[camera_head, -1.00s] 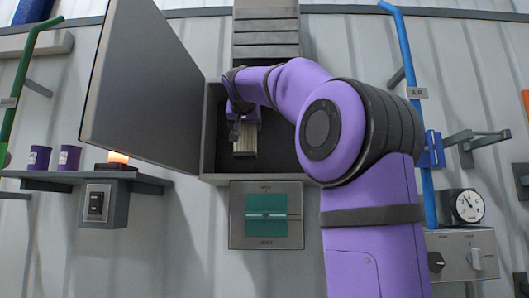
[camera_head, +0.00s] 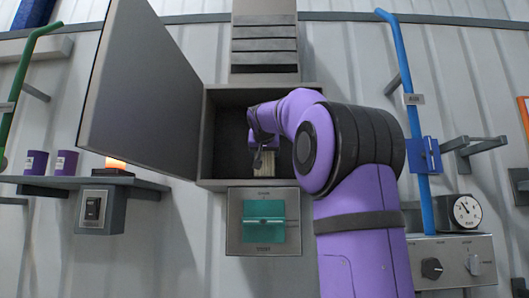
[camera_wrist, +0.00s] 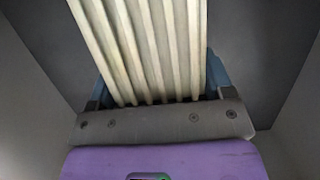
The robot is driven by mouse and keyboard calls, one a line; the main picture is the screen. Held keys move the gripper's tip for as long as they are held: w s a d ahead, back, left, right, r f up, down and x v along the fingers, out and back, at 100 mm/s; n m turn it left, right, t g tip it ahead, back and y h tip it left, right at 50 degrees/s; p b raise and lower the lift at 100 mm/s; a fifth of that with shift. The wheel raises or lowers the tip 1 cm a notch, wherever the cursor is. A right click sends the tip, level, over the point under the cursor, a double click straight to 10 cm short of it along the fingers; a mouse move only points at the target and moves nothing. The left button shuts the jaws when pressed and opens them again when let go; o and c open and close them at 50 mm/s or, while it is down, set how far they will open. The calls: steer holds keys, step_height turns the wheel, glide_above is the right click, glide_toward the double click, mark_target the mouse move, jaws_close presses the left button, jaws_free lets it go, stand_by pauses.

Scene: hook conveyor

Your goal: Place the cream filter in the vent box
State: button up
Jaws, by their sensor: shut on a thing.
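The cream filter (camera_wrist: 145,45) is a pleated block with ridges running away from the wrist. In the head view it shows as a small pale piece (camera_head: 268,162) inside the vent box (camera_head: 208,130), partly hidden by my arm. The vent box is a grey open cabinet on the wall, its large door (camera_head: 140,85) swung wide to the left. My gripper (camera_wrist: 155,95) is shut on the cream filter, with blue fingers along its two sides. It is inside the box near the lower right. Whether the filter touches the box floor or back cannot be told.
A panel with a teal handle (camera_head: 264,222) sits below the box. A shelf (camera_head: 150,184) at left bears purple cups (camera_head: 66,163) and a lit orange lamp (camera_head: 115,163). A blue pole (camera_head: 412,100) and a gauge (camera_head: 466,211) are at right.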

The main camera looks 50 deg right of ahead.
steer(key=shift+f, duration=0.15)
steer(key=o, duration=1.1)
steer(key=v, duration=1.2)
